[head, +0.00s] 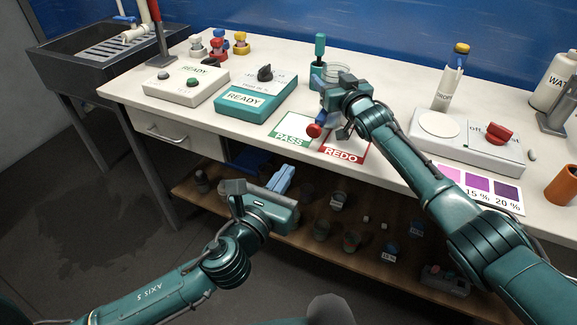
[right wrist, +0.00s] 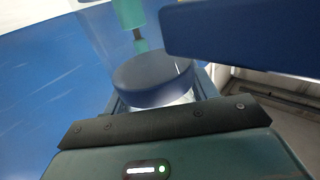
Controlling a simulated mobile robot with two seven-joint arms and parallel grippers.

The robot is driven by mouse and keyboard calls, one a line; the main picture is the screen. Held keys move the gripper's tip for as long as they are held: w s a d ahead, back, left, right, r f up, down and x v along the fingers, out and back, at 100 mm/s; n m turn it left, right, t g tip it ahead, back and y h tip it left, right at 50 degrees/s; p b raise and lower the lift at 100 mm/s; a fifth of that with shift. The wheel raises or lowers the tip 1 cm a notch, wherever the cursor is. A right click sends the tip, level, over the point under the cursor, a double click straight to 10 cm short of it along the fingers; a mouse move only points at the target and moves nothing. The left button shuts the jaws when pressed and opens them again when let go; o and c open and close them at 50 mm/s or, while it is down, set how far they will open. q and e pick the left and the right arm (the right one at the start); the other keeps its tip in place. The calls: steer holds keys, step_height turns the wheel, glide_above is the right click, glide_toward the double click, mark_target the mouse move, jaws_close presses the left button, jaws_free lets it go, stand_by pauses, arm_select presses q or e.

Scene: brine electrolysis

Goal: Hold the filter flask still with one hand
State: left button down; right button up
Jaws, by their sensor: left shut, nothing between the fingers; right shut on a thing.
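A clear, pale round-rimmed vessel (head: 346,71), which looks like the top of the filter flask, stands at the back of the table; its lower part is hidden behind my right gripper. My right gripper (head: 322,98) is shut at this spot, apparently on the flask, but the contact is hidden. In the right wrist view a dark blue round piece (right wrist: 153,80) sits close before the gripper, with a bit of clear glass below it. A teal-handled upright tool (head: 319,47) stands just left of the vessel. My left gripper (head: 281,178) is shut and empty, off the table's front edge.
A red knob-like piece (head: 314,130) shows under my right gripper, by the PASS (head: 291,133) and REDO (head: 343,154) cards. Teal (head: 240,99) and white (head: 184,86) READY boxes stand left. A hotplate-like device (head: 466,138) stands right. A lower shelf holds small items.

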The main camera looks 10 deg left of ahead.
steer(key=o, duration=1.2)
steer(key=v, duration=1.2)
steer(key=shift+f, duration=0.1)
